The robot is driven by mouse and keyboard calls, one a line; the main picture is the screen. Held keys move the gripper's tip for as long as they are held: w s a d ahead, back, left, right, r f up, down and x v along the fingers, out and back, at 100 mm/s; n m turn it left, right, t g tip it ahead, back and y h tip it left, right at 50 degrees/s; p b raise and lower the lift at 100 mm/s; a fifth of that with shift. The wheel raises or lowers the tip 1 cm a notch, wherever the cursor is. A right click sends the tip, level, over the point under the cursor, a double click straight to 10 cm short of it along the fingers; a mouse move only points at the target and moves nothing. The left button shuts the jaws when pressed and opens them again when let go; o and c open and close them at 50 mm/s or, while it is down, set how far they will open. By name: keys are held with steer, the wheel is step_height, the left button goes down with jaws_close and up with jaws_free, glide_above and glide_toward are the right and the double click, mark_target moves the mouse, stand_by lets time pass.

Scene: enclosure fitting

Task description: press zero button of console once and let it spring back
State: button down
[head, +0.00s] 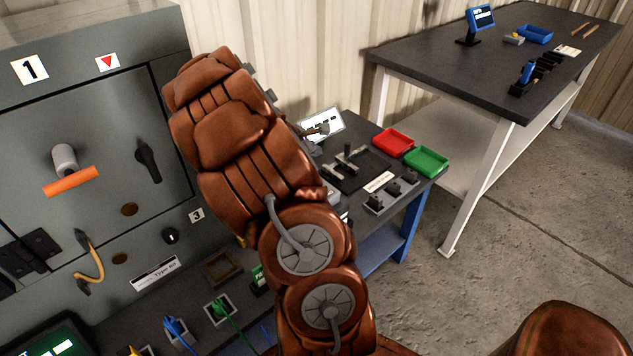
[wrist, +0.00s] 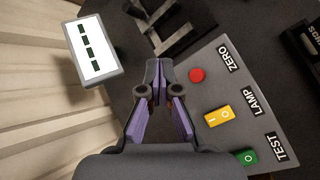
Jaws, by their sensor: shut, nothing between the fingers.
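In the wrist view the console (wrist: 228,95) is a grey panel with a round red button (wrist: 197,75) beside the word ZERO. Below it are a yellow rocker switch (wrist: 220,115) labelled LAMP and a green button (wrist: 246,157) labelled TEST. My gripper (wrist: 155,70) is shut and empty, its fingertips together. In the picture the tips lie left of the red button, a short way apart from it. The height of the tips above the panel is hard to tell. In the head view my arm hides most of the console.
A white display (wrist: 92,50) with dark dashes stands left of the fingers; it also shows in the head view (head: 322,125). A dark fixture with metal bars (head: 352,168) is close by. Red (head: 393,142) and green (head: 427,161) trays lie farther right. A grey cabinet (head: 80,130) stands left.

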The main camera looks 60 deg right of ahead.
steer(key=shift+f+b, duration=3.15)
steer(key=shift+f, duration=1.25)
steer(key=shift+f, duration=0.1)
steer(key=shift+w+f, duration=0.1)
steer(key=shift+f, duration=0.25)
steer(key=shift+f+b, duration=0.4)
steer(key=shift+b, duration=0.1)
steer(key=shift+r, duration=0.15)
steer(key=shift+r+p, duration=0.7)
steer(key=shift+r, duration=0.1)
steer(key=shift+r+p, duration=1.9)
steer(key=shift+r, duration=0.55)
